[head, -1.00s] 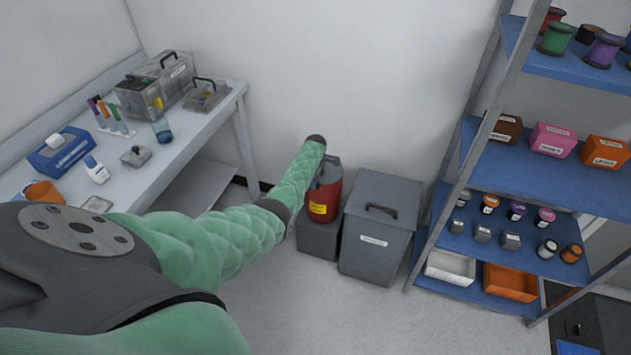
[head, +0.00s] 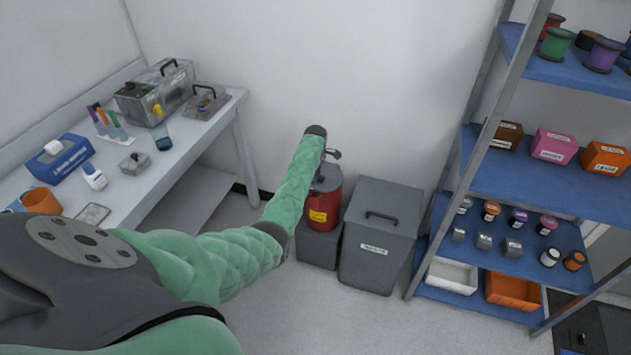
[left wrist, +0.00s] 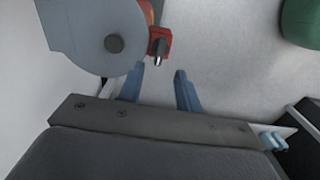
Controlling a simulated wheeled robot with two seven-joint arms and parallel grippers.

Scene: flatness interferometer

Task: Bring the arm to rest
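My left arm, in a green sleeve, reaches in from the left of the head view, and its dark wrist end is raised in front of the red container (head: 323,205). Only a small grey part of my left gripper (head: 333,154) shows beside that wrist end. In the left wrist view the two blue-grey fingers of my left gripper (left wrist: 160,84) stand apart, with only floor showing between their tips. They hold nothing. My right gripper is in neither view.
The bench (head: 205,122) on the left holds boxes, a tube rack and an orange cup (head: 42,201). A grey lidded bin (head: 378,240) stands beside the red container. Blue shelving (head: 470,243) with spools, boxes and jars is at right. The floor (head: 330,310) in front is clear.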

